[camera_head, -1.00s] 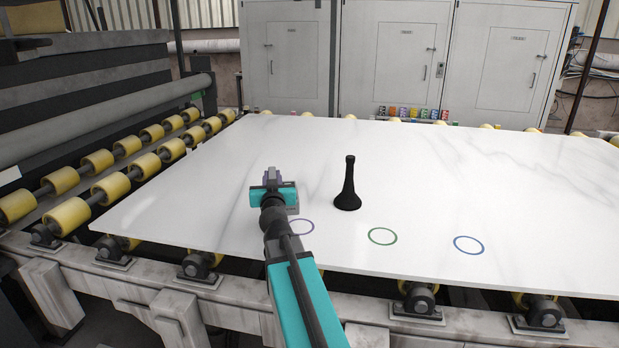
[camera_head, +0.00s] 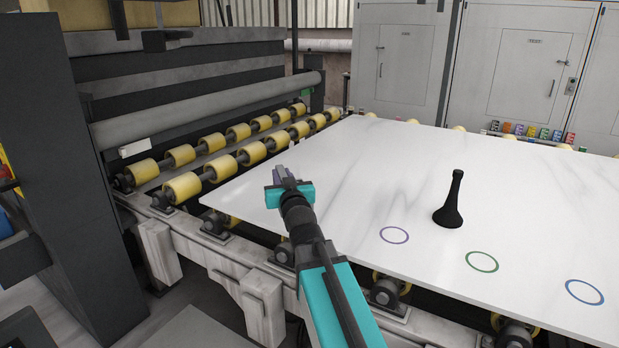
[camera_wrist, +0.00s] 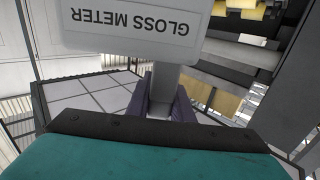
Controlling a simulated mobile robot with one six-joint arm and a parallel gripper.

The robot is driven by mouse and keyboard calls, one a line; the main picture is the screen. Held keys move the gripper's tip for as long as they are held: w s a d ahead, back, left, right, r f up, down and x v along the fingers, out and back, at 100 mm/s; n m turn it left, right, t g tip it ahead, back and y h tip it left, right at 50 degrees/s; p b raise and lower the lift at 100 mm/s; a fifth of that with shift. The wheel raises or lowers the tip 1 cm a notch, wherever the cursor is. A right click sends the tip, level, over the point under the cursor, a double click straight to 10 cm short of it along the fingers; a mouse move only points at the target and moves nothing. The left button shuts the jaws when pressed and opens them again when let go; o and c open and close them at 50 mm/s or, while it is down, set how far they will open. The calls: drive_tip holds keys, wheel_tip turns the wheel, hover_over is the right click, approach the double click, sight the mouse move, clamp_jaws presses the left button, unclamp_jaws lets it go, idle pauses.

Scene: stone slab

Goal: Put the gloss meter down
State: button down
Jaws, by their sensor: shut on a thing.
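The gloss meter (camera_wrist: 135,28) is a pale grey block with its name printed on it, upside down in the wrist view. My gripper (camera_wrist: 168,98) has its purple fingers shut on the meter's narrow grey stem. In the head view my gripper (camera_head: 283,177) is over the left edge of the white stone slab (camera_head: 370,180), and my arm hides most of the meter there. I cannot tell how far it is above the slab.
A black flared object (camera_head: 450,203) stands upright on the slab. Purple (camera_head: 394,235), green (camera_head: 482,261) and blue (camera_head: 584,291) rings lie along its front part. Yellow rollers (camera_head: 182,187) run along the left. Small coloured items (camera_head: 530,131) sit behind the slab.

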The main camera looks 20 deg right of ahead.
drive_tip(key=a+r+n+y, duration=0.1)
drive_tip(key=a, duration=0.5)
drive_tip(key=shift+a+y, duration=0.3)
drive_tip(key=shift+y, duration=0.1)
drive_tip(key=shift+s, duration=0.2)
